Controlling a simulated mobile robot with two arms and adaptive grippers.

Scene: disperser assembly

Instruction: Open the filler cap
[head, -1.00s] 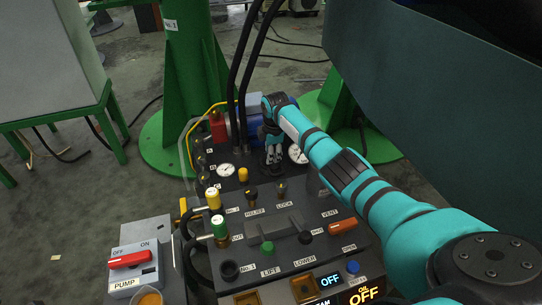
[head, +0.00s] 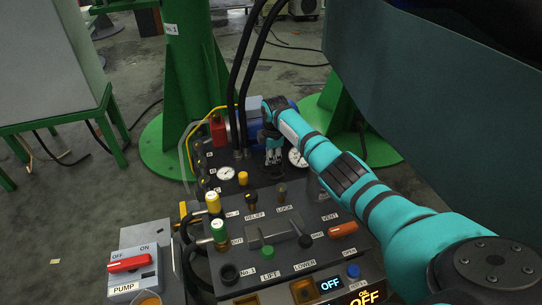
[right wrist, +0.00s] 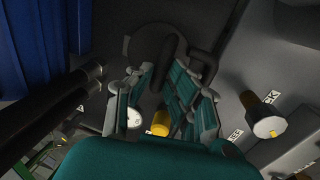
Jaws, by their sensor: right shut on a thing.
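The filler cap (right wrist: 145,45) is a dark round piece with a raised dark bar across it, seen in the right wrist view. My right gripper (right wrist: 163,72) is shut on this bar, with its teal and grey fingers on either side. In the head view my right gripper (head: 274,162) points down at the back of the black control panel, beside the right-hand gauge. The cap is mostly hidden there beneath the fingers. My left gripper is not in view.
Black hoses (head: 236,95) rise just left of my right gripper. A white gauge (head: 226,173), a yellow knob (head: 243,178) and several valves stand nearer the front. A blue motor (head: 284,130) and red block (head: 218,131) lie behind. A large dark panel (head: 440,110) fills the right.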

